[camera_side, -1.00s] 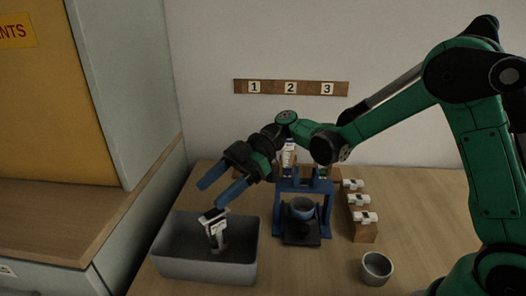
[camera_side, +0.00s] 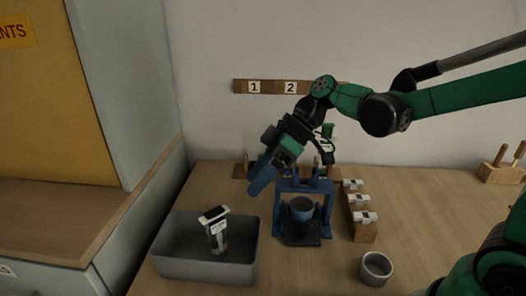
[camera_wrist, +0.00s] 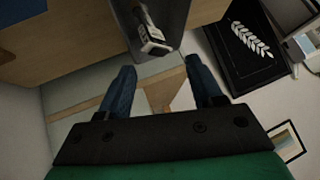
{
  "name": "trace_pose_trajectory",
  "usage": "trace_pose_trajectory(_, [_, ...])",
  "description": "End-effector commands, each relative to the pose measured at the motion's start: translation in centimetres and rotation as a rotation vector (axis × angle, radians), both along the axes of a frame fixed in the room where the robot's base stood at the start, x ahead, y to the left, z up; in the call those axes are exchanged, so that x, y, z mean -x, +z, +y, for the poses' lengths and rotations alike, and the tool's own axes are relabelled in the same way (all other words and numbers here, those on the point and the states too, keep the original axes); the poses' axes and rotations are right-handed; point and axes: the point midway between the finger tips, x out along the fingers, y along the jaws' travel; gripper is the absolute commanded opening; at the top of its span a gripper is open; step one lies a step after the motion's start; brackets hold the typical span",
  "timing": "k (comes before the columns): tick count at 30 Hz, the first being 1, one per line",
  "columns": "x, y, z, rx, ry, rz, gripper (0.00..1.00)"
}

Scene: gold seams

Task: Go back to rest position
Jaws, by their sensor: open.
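My gripper (camera_side: 264,180) is in the air above the table, to the left of the blue stand and up and right of the grey bin. Its blue fingers point down and left, and nothing is between them. In the wrist view my gripper (camera_wrist: 160,70) shows its two blue fingers spread apart. A white and black item (camera_side: 216,231) leans upright inside the grey bin (camera_side: 205,268), apart from my gripper. The item also shows in the wrist view (camera_wrist: 152,35).
The blue stand (camera_side: 280,205) holds a blue-grey cup (camera_side: 302,208). Right of it is a wooden block (camera_side: 364,230) with white items. A grey cup (camera_side: 376,268) stands in front. A wooden holder (camera_side: 500,172) is at the far right. Table between is clear.

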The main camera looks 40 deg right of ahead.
Motion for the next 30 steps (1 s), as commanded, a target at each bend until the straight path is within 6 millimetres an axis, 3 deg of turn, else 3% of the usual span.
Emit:
trace_pose_trajectory(6, [3.7, -0.6, -3.5, 0.213, -0.473, 0.062, 0.59])
trace_pose_trajectory(12, [5.6, -1.0, -6.4, 0.276, -0.795, -0.011, 0.59])
trace_pose_trajectory(18, [6.1, -1.1, -7.5, 0.275, -0.917, -0.061, 0.59])
trace_pose_trajectory(30, [6.1, -1.0, -7.6, 0.274, -0.926, -0.063, 0.59])
